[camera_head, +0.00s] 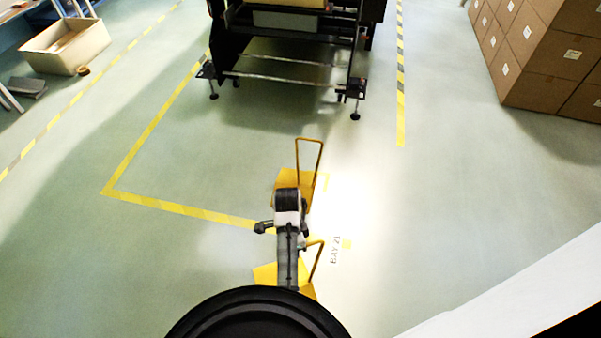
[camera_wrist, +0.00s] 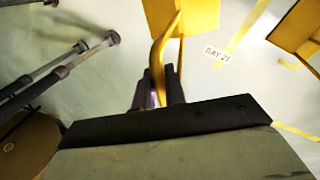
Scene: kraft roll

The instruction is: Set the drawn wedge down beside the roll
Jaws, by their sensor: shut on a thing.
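My gripper (camera_wrist: 160,88) is shut on the thin yellow handle (camera_wrist: 162,50) of a yellow wedge (camera_wrist: 190,14). This wedge seems to be the near one in the head view (camera_head: 265,274), partly hidden by my arm; I cannot tell whether it touches the floor. A second yellow wedge (camera_head: 284,180) with an upright loop handle lies farther out, and shows at the right of the wrist view (camera_wrist: 298,25). The tan roll (camera_head: 300,3) is cut off at the top edge, in a black stand (camera_head: 240,50).
Yellow floor tape (camera_head: 150,127) outlines a bay, with a "BAY 21" marking (camera_head: 335,250) on the floor. Stacked brown cartons (camera_head: 548,50) stand at the right. An open box (camera_head: 66,48) lies at the left. Floor between the far wedge and the stand is clear.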

